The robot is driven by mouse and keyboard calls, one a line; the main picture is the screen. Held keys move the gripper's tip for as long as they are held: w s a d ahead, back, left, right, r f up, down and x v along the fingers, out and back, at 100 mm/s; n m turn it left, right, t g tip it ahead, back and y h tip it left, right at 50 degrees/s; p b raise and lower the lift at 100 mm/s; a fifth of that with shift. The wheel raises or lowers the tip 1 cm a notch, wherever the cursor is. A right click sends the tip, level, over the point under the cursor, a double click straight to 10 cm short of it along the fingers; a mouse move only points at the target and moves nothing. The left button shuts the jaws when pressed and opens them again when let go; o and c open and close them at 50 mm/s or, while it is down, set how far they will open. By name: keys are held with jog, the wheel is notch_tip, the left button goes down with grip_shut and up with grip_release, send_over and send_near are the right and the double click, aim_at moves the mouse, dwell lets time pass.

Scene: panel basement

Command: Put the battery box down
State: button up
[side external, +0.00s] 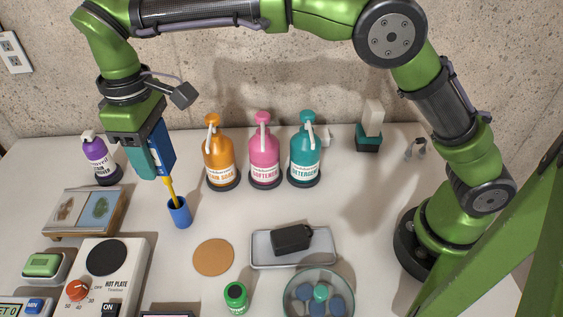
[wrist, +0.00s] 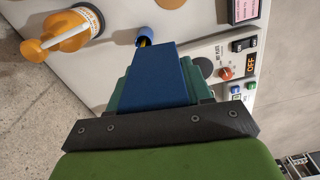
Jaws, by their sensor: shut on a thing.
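My gripper (side external: 155,178) points down at the left, with one teal and one blue finger. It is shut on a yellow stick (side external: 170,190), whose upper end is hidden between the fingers. The stick's lower end is inside a small blue cup (side external: 180,213) standing on the table. In the wrist view the blue finger hides most of the grip, and the blue cup (wrist: 145,34) shows just beyond it. A black box (side external: 291,238), which may be the battery box, lies on a grey metal tray (side external: 262,260), well right of my gripper and apart from it.
Orange (side external: 220,160), pink (side external: 264,160) and teal (side external: 305,160) pump bottles stand behind; a purple bottle (side external: 101,163) is at left. Free table lies right of the tray.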

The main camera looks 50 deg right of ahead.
jog(key=w+d, duration=0.7)
jog(key=d, duration=0.5)
jog(key=n, duration=0.2)
send_over(244, 150)
notch_tip(244, 150, down, 16)
jog(key=shift+s+f, duration=0.1)
jog(key=shift+f, duration=2.4)
jog(key=shift+f, duration=0.1)
jog(key=o, duration=1.2)
